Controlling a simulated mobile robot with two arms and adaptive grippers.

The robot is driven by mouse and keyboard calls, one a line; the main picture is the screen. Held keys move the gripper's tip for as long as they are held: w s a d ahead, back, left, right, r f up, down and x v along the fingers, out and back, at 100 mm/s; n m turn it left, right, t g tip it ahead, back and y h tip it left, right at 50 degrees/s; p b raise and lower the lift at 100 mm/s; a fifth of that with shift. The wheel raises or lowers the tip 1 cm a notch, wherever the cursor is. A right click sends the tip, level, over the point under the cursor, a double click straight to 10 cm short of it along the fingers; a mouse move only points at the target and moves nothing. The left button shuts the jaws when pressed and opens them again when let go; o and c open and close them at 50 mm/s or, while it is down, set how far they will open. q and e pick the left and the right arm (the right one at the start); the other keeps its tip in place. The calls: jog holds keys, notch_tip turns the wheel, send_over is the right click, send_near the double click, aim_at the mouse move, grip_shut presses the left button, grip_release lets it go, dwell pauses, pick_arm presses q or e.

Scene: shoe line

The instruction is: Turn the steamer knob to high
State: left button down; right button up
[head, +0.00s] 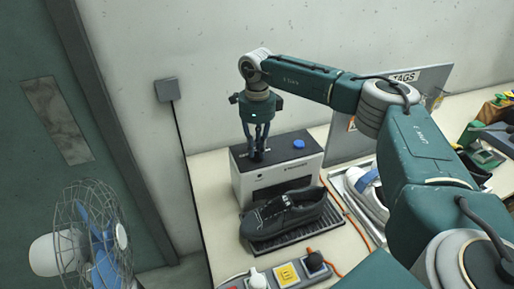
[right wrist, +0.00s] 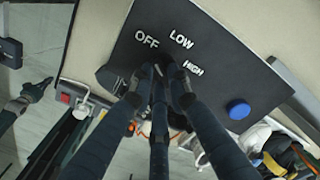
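The steamer (head: 243,187) is a white box with a dark top, standing on the table against the wall. My right gripper (head: 257,157) points straight down at the left part of its top. In the right wrist view the fingertips (right wrist: 157,85) converge just below the printed labels OFF, LOW and HIGH on the dark top (right wrist: 215,55). The knob is mostly hidden by the fingers, so its setting and whether it is gripped cannot be told. I cannot make out my left gripper in the head view.
A blue button (head: 299,144) sits on the right of the steamer's top. A black shoe (head: 285,212) lies in front, on a dark slatted rack. A power strip (head: 290,274) with plugs is near the front edge. A caged fan (head: 90,240) stands at left.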

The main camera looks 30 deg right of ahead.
grip_shut()
jog(key=m, duration=0.2)
jog(key=shift+w+m+b, duration=0.1)
jog(key=shift+m+b, duration=0.2)
jog(key=shift+m, duration=0.1)
jog(key=m, duration=0.3)
jog(key=shift+w+a+m, duration=0.1)
jog(key=shift+m, duration=0.2)
jog(key=m+b, duration=0.1)
jog(key=m, duration=0.5)
jog(key=shift+w+r, duration=0.1)
jog(key=shift+w, duration=0.05)
jog(key=m, duration=0.5)
jog(key=shift+w+m, duration=0.1)
jog(key=shift+m, duration=0.3)
jog(key=m, duration=0.5)
jog(key=shift+d+m, duration=0.25)
jog(key=shift+m, duration=0.05)
jog(key=shift+w+r, duration=0.1)
